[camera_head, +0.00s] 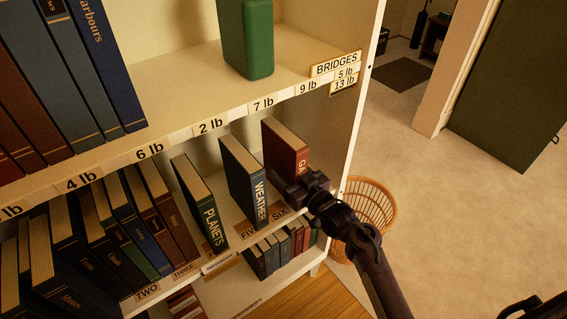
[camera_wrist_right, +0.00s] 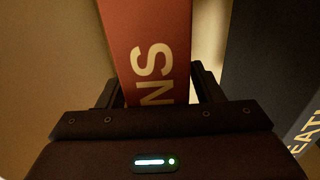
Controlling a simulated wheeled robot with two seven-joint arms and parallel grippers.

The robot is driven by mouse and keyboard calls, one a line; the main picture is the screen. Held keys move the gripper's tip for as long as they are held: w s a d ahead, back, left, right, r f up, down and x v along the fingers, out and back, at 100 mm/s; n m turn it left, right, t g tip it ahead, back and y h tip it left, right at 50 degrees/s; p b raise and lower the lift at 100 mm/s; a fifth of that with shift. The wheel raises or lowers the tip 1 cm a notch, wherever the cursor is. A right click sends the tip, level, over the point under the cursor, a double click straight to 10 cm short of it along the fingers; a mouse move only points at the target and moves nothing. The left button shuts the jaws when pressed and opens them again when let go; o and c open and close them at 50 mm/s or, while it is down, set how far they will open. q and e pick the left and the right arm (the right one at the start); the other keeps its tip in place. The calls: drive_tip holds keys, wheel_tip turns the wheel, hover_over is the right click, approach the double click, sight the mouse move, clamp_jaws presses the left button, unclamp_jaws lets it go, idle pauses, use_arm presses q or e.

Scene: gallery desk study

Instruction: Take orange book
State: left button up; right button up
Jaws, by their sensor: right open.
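The reddish-orange book (camera_head: 284,152) stands upright on the middle shelf at its right end, above the SIX label. Its spine letters are partly hidden by my right gripper (camera_head: 303,188). In the right wrist view the book (camera_wrist_right: 148,35) shows its spine with the letters "NS". My right gripper (camera_wrist_right: 155,85) is open, with one finger on each side of the lower spine. I cannot tell whether the fingers touch the covers.
The dark blue WEATHER book (camera_head: 243,180) stands left of the orange book, with a gap. The PLANETS book (camera_head: 199,203) is further left. The upper shelf edge (camera_head: 210,125) runs above. A wicker basket (camera_head: 368,205) stands on the floor right of the bookcase.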

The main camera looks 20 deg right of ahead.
clamp_jaws()
drive_tip(key=shift+r, duration=0.2)
idle(0.4)
